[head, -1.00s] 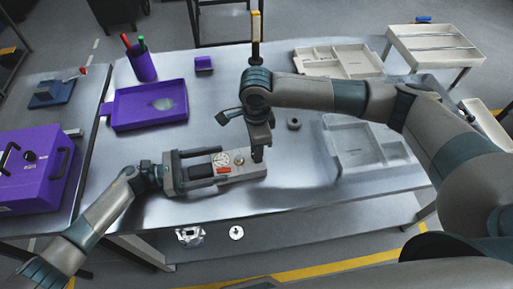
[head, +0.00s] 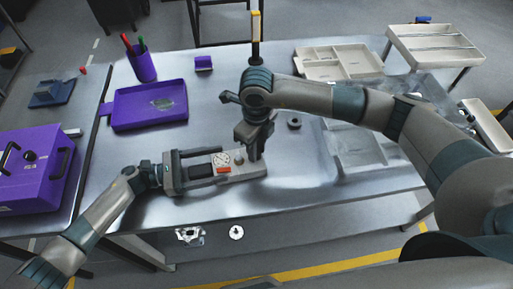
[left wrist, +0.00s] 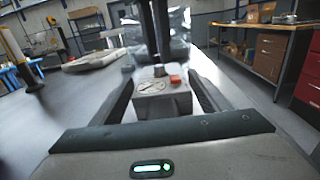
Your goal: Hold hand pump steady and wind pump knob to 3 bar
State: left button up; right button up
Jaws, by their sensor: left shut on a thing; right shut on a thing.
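The hand pump (head: 225,172) is a grey block lying on the metal bench, with a round white gauge dial, an orange-red patch and a knob at its right end. My left gripper (head: 205,167) is shut on the pump body from the left. In the left wrist view, the pump (left wrist: 163,104) sits between my left fingers, with its gauge dial (left wrist: 150,87) facing up. My right gripper (head: 248,151) points down at the pump's right end and is shut on the pump knob, which its fingers partly hide. The gauge reading is too small to make out.
A purple tray (head: 150,123) and a purple pen cup (head: 140,68) stand at the back left. A small dark ring (head: 294,123) lies right of my right gripper. Pale divided trays (head: 338,72) lie at the right. The bench in front of the pump is clear.

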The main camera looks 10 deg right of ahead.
jog(key=shift+m, duration=0.4)
jog(key=o, duration=1)
jog(key=shift+o, duration=0.2)
jog(key=shift+r, duration=0.1)
notch_tip(320, 180, up, 12)
